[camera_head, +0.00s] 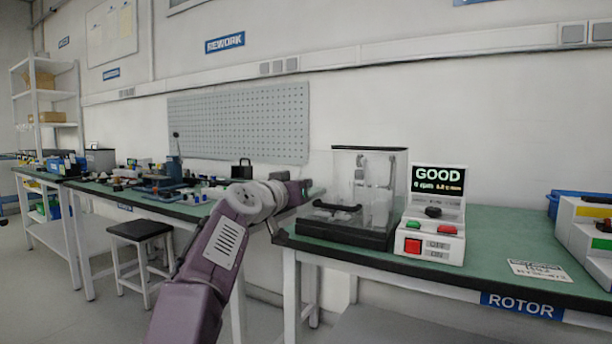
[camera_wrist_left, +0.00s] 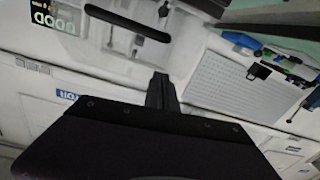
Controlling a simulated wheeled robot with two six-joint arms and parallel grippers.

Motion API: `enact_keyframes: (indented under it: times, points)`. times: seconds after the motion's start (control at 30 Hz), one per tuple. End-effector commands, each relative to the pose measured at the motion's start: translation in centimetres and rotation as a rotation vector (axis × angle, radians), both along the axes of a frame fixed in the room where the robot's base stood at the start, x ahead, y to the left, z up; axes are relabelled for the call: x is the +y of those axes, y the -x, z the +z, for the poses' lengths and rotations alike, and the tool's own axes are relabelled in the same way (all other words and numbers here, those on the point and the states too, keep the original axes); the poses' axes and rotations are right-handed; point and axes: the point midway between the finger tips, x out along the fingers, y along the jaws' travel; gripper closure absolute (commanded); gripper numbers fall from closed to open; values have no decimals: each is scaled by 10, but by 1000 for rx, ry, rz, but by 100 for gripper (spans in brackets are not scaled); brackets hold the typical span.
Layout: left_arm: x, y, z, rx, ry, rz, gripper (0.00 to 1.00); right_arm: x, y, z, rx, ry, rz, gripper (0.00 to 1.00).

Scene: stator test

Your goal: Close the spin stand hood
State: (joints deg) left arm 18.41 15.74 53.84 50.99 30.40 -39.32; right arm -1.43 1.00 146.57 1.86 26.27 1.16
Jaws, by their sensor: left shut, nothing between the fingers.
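The spin stand (camera_head: 345,232) has a black base on the green bench, with a clear box-like hood (camera_head: 350,168) standing over it and pale parts visible through it. A black bar handle (camera_head: 337,206) shows low at the front left; it also shows in the left wrist view (camera_wrist_left: 127,23). I cannot tell whether the hood is fully down. My left gripper (camera_wrist_left: 163,92) is shut and empty, apart from the handle. In the head view, my left wrist is left of the stand and hides part of the bench. My right gripper is not in view.
A control box (camera_head: 435,222) with a GOOD display (camera_head: 438,178) and coloured buttons stands right of the stand. A paper label (camera_head: 540,270) lies on the bench (camera_head: 495,235), which is otherwise clear there. A pegboard (camera_head: 240,120) hangs behind. A stool (camera_head: 138,231) stands left.

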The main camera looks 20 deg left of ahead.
Motion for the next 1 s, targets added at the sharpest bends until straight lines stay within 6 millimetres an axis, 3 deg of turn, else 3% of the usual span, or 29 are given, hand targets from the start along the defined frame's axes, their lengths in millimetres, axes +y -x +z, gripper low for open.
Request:
enact_keyframes:
  times: [0.03,0.3,0.47,0.73,0.87,0.9,0.93,0.97,1.0]
  points:
    - [2,14,-19,-2,0,3,100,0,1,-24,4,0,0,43]
    - [7,68,-31,-4,1,4,100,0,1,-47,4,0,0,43]
    - [7,80,-33,-4,1,2,100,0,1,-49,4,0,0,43]
    - [7,81,-31,-5,0,2,100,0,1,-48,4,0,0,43]
    - [-12,77,-9,-5,1,-40,100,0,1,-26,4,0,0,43]
    - [-28,74,4,0,3,-73,100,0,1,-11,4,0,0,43]
    - [-42,70,5,27,12,-104,100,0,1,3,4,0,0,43]
    - [-57,63,-5,80,18,-136,100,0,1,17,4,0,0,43]
    - [-72,58,-32,164,9,-165,100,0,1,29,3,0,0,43]
